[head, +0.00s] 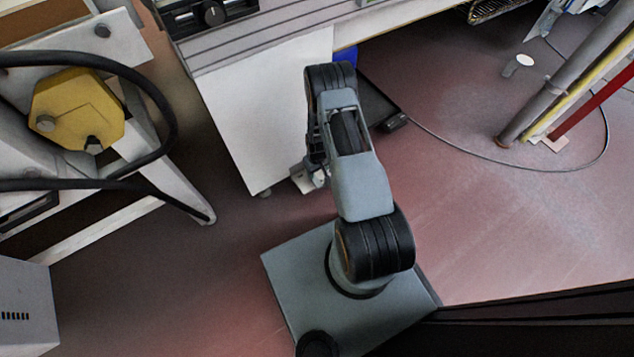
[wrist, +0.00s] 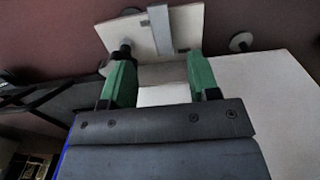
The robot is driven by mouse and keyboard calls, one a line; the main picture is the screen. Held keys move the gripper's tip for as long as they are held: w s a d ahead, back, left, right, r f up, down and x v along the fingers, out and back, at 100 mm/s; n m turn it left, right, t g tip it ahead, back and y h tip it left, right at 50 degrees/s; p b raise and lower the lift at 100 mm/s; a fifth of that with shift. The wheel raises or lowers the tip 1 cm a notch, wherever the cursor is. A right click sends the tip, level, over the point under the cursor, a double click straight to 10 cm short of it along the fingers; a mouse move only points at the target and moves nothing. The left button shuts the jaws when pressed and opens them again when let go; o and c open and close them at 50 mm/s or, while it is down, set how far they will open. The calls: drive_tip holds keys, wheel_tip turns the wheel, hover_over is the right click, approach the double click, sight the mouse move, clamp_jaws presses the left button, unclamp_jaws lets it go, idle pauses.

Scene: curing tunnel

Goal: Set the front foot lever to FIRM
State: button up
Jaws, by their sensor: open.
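In the wrist view my gripper (wrist: 160,64) is open, with its two green fingers spread and pointing at a pale plate (wrist: 185,28). A grey upright bar (wrist: 160,28) crosses the plate, beyond the fingertips. A dark knob-like end (wrist: 124,48) shows at the left fingertip. A pale horizontal piece (wrist: 160,74) lies between the fingers; I cannot tell whether they touch it. Which part is the foot lever, and its setting, I cannot make out. In the head view a small pale fitting (head: 308,180) shows low beside the white cabinet, and my arm hides most of the gripper.
The white cabinet (head: 270,105) stands close left of my arm; its panel (wrist: 262,100) fills the wrist view's right. A frame with a yellow block (head: 75,108) and black hoses is at left. A cable (head: 480,150) loops over the open red floor at right, near a post (head: 560,85).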

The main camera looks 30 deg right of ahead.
sight(317, 182)
wheel_tip(317, 182, down, 9)
drive_tip(key=b, duration=0.3)
drive_tip(key=shift+f, duration=0.1)
drive_tip(key=c, duration=0.9)
